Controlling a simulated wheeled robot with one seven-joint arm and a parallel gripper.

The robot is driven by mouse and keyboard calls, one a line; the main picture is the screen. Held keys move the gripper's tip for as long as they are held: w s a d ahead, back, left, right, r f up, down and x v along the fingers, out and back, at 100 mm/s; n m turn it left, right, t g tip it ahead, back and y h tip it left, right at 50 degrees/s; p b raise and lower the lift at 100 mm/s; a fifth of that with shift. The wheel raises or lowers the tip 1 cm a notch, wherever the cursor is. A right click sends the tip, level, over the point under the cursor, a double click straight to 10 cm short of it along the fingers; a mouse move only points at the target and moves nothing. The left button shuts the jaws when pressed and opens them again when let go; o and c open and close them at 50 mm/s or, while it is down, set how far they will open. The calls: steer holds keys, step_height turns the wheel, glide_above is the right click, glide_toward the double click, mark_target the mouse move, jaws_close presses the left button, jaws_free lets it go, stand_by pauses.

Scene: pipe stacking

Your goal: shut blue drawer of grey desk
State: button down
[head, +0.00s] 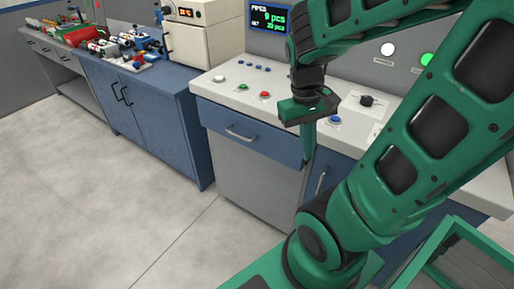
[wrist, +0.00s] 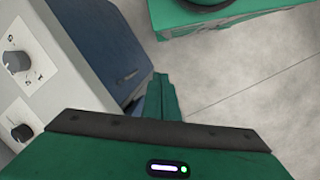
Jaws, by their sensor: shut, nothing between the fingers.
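The grey desk (head: 225,92) has a pale control top and a blue drawer (head: 270,145) with a metal handle (head: 240,134) below it. The drawer front lies close under the top's edge; I cannot tell whether a gap is left behind it. My gripper (head: 307,163) points down at the drawer's right end, its fingers shut and empty. Its fingers cover part of the drawer's right edge, and contact is unclear. In the wrist view the shut fingers (wrist: 161,92) are beside a blue face of the desk (wrist: 105,45).
Buttons and a knob (head: 366,100) sit on the desk top, with a display (head: 269,17) behind. A blue cabinet (head: 150,110) stands to the left, carrying pipe parts and an oven-like box (head: 205,40). The floor (head: 90,190) in front is clear.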

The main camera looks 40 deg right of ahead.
steer(key=w+f+n+g+h, duration=0.2)
steer(key=w+f+n+h, duration=0.25)
steer(key=w+f, duration=0.2)
steer(key=n+t+h, duration=1)
steer(key=n+h, duration=0.2)
steer(key=n, duration=0.9)
glide_toward(263, 142)
steer(key=shift+n+y, duration=0.25)
steer(key=x, duration=0.6)
steer(key=shift+d+r, duration=0.3)
